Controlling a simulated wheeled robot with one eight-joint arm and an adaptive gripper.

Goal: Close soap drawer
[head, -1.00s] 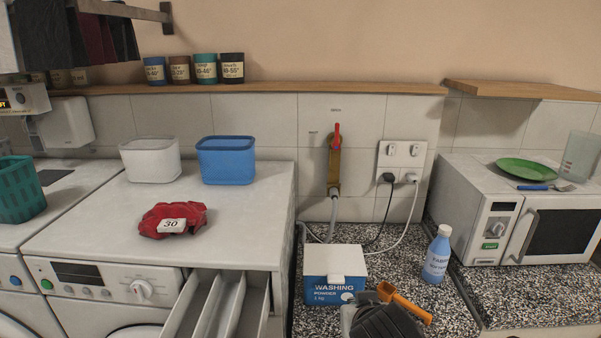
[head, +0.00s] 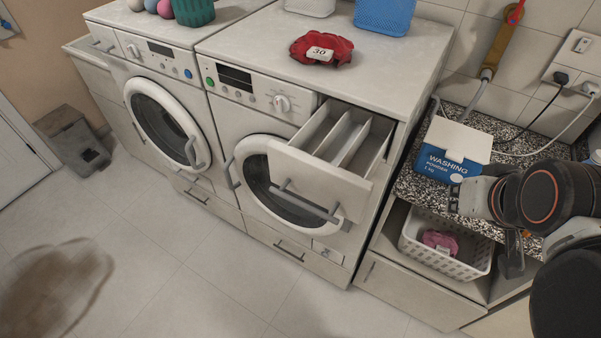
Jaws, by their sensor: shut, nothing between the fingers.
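The soap drawer (head: 335,160) is pulled far out of the right-hand washing machine (head: 245,105). Its open compartments face up, and a bar handle (head: 308,201) runs across its front. The drawer front overhangs the round door (head: 255,180) of that machine. My gripper (head: 511,266) is at the right, beside the counter edge and in front of the shelf with the basket. It is shut and empty, well to the right of the drawer and apart from it. My arm partly hides the counter.
A washing powder box (head: 452,155) stands on the speckled counter. A white basket (head: 440,255) with a pink item sits on the shelf below. A red cloth (head: 320,48) lies on the machine top. Another washer (head: 165,95) stands left. The floor (head: 210,270) in front is mostly clear.

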